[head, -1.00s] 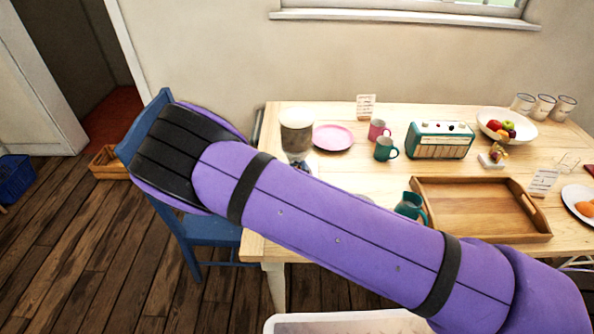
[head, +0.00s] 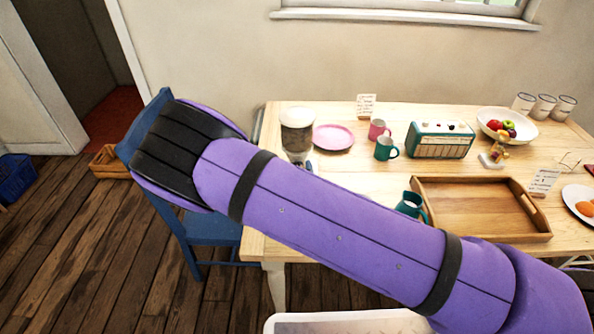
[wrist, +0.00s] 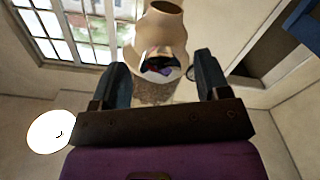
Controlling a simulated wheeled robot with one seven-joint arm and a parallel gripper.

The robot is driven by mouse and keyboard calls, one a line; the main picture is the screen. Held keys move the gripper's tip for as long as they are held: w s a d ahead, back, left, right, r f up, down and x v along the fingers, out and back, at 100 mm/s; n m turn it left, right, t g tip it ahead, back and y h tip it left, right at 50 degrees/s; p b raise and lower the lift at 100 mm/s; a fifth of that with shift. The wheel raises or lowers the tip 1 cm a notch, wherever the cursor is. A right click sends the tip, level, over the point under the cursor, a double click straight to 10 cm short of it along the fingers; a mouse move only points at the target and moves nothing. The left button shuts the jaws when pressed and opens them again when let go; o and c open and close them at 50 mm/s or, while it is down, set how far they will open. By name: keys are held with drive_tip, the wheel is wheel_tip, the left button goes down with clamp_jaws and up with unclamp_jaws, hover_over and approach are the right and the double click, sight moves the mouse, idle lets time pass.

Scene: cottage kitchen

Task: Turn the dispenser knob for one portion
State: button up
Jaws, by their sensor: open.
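The dispenser (head: 297,134) stands at the back left of the table, with a pale lid and a dark fill in its clear body. In the wrist view, a shiny, rounded, reflective part (wrist: 160,66) lies between my two fingers, with a tan, flared piece above it and a speckled brown area below. I cannot tell for sure which part is the knob. My gripper (wrist: 162,72) is open, its dark fingers on either side of that shiny part, with no clear contact.
A pink plate (head: 334,137), a pink mug (head: 378,129) and a teal mug (head: 385,149) stand right of the dispenser. A teal radio (head: 440,140), a wooden tray (head: 480,236) and a teal jug (head: 410,205) are further right. A blue chair (head: 212,229) stands left.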

drive_tip(key=s, duration=1)
drive_tip(key=shift+s+a, duration=0.2)
drive_tip(key=shift+s, duration=0.1)
idle(1.2)
